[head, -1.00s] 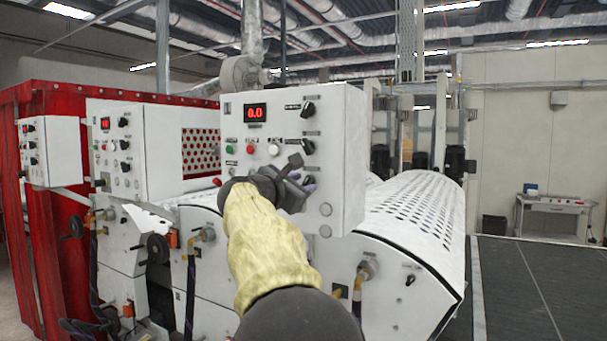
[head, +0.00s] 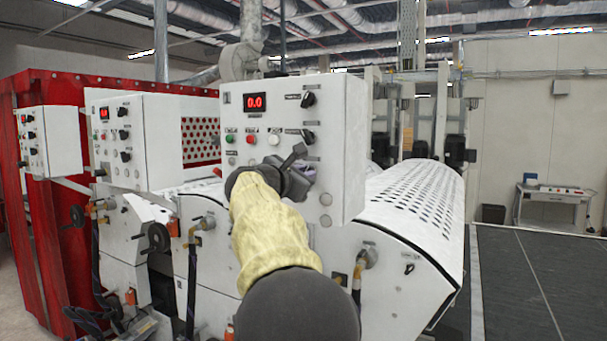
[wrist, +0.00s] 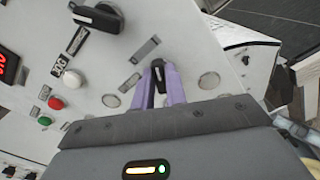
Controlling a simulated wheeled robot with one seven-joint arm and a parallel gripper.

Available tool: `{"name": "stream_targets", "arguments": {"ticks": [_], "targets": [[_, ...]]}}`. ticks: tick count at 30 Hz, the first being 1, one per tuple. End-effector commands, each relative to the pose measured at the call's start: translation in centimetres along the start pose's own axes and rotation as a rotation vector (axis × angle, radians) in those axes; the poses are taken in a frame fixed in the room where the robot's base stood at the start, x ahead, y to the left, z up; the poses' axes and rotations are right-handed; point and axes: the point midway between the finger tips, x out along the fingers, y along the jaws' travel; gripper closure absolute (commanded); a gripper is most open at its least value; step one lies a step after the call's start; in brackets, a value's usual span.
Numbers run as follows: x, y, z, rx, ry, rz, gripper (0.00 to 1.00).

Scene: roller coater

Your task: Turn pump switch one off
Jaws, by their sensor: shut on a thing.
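The white control panel (head: 345,150) stands in front of me in the head view, with black rotary knobs on its right side. My gripper (wrist: 161,78) is at the panel face. In the wrist view its two purple fingers are closed around a small black switch (wrist: 157,73), one finger on each side. The switch sits below a larger black knob (wrist: 97,17), which the gripper does not touch. In the head view my gripper (head: 305,175) covers the held switch. The switch labels are too small to read.
A red display (head: 255,102), a green button (head: 230,139), a red button (head: 251,139) and a white button (head: 274,140) are on the same panel. Similar panels (head: 145,145) stand to the left. A white perforated roller cover (head: 420,195) lies to the right, with open dark floor beyond.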

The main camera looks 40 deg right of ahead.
Motion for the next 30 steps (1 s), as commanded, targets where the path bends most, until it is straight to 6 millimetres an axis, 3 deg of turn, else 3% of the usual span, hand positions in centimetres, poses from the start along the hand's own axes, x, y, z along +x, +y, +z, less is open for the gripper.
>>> {"name": "stream_targets", "arguments": {"ticks": [11, 30], "targets": [[-0.03, 0.15, 0.01, -0.176, 0.001, 0.002, 1.0], [-0.04, 0.44, 0.02, -0.758, 0.0, 0.001, 1.0]]}}
